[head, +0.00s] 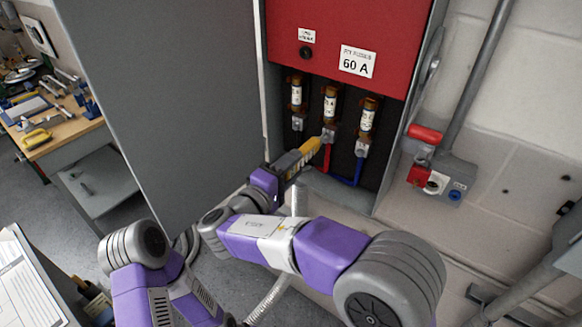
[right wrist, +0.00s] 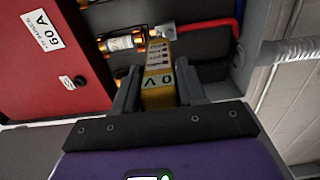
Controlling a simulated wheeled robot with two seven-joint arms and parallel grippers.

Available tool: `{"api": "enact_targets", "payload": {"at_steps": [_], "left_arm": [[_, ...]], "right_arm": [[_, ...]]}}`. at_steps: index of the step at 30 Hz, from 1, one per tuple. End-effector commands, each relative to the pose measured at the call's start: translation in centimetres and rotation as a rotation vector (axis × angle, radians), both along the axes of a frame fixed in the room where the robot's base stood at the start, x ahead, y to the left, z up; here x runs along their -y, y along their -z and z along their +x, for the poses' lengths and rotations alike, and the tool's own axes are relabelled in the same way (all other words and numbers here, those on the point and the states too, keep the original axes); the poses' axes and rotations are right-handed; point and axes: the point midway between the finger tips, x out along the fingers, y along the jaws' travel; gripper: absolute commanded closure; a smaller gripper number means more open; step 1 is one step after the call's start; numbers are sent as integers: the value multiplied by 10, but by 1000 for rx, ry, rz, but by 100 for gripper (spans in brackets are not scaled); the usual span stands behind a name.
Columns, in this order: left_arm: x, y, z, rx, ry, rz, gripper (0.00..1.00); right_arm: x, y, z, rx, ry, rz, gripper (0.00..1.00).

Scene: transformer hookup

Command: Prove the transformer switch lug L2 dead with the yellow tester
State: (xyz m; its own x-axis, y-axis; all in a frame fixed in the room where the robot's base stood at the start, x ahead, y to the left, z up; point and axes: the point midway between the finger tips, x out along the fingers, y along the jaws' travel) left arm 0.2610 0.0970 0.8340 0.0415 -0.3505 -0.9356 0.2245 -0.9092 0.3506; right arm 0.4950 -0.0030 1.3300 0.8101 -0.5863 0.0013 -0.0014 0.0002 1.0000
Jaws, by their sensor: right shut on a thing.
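My right gripper (head: 283,172) is shut on the yellow tester (head: 304,151), which points up and to the right into the open switch box. The tester's far end meets the middle metal lug (head: 328,134), the one with the red wire. It appears to touch, but a small gap cannot be ruled out. In the right wrist view the tester (right wrist: 157,62) sits between both fingers (right wrist: 158,92), and its label or display seems to read 0 V. The lug (right wrist: 163,31) is just beyond its end there. My left gripper is not in view.
Fuses (head: 330,102) stand above the lugs, under the red 60 A panel (head: 345,40). A grey door (head: 170,90) stands open at left. A red-and-grey socket (head: 435,182) is on the right wall. A workbench (head: 65,128) with tools is far left.

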Motion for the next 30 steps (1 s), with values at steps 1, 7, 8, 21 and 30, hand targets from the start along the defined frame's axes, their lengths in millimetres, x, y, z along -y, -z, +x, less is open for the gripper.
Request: {"api": "enact_targets", "payload": {"at_steps": [1, 7, 8, 21, 30], "left_arm": [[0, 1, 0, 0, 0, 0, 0], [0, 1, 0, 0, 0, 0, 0], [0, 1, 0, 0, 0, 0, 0], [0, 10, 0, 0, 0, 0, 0], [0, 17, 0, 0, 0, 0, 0]], "right_arm": [[1, -1, 0, 3, 1, 0, 90], [1, -1, 1, 3, 1, 0, 90], [1, -1, 1, 3, 1, 0, 90], [-15, 0, -19, 3, -2, 0, 90], [-29, 0, -39, 2, -2, 1, 90]]}}
